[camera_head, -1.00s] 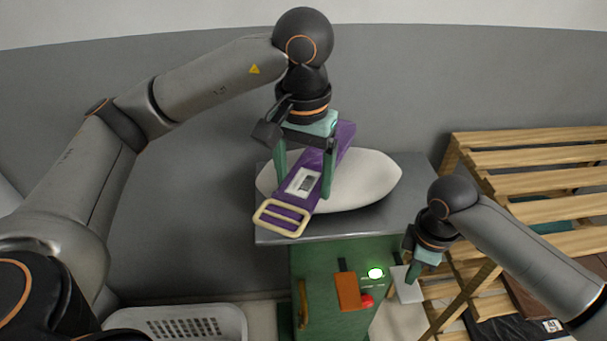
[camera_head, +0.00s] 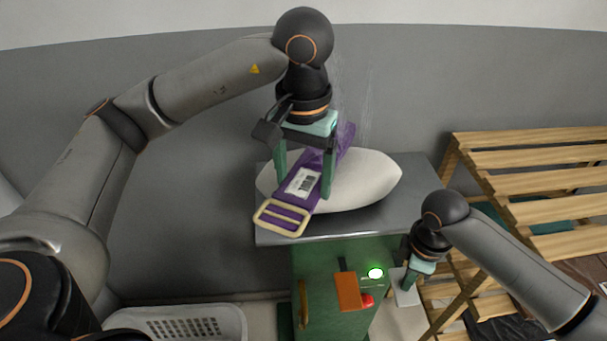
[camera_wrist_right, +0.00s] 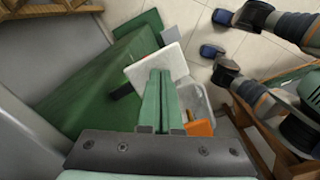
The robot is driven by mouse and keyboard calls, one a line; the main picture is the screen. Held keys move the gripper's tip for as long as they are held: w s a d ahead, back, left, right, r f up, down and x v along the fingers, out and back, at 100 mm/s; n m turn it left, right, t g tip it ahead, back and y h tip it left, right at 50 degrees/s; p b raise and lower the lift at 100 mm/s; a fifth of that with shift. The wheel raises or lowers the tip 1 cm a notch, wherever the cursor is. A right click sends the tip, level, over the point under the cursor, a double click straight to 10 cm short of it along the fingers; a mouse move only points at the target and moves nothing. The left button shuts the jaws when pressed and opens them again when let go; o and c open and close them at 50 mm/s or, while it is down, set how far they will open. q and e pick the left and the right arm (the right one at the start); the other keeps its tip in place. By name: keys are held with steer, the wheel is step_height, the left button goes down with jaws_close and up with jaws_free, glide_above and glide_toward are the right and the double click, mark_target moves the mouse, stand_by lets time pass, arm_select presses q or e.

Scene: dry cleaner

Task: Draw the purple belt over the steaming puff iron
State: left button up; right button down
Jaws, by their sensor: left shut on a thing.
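The purple belt (camera_head: 330,158), with a white label and a pale gold buckle (camera_head: 283,217), lies slanted across the white puff iron (camera_head: 370,180). Its buckle end hangs toward the front left, over the grey tabletop. My left gripper (camera_head: 304,185) points down over the iron and is shut on the belt, one finger on each side. Thin steam (camera_head: 366,95) rises behind the belt. My right gripper (camera_head: 407,283) is low at the table's right front, its fingertips at a white plate (camera_head: 405,293). In the right wrist view its fingers (camera_wrist_right: 162,78) are together, over the white plate; contact is unclear.
A wooden slatted rack (camera_head: 545,180) stands at right, close to my right arm. A white basket (camera_head: 190,322) is at front left.

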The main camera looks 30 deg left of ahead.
mark_target(312, 171)
steer(key=shift+f, duration=0.3)
arm_select(q)
steer(key=shift+f, duration=1.2)
arm_select(e)
steer(key=shift+s+d, duration=0.1)
stand_by(0.6)
arm_select(q)
steer(key=shift+s, duration=0.1)
steer(key=shift+s+d, duration=0.2)
steer(key=shift+s, duration=1.3)
steer(key=shift+w, duration=0.2)
steer(key=shift+w+a, duration=0.2)
steer(key=shift+w, duration=1.25)
steer(key=shift+w+a, duration=0.15)
steer(key=shift+w, duration=1.3)
steer(key=shift+r, duration=0.1)
steer(key=shift+r, duration=2.45)
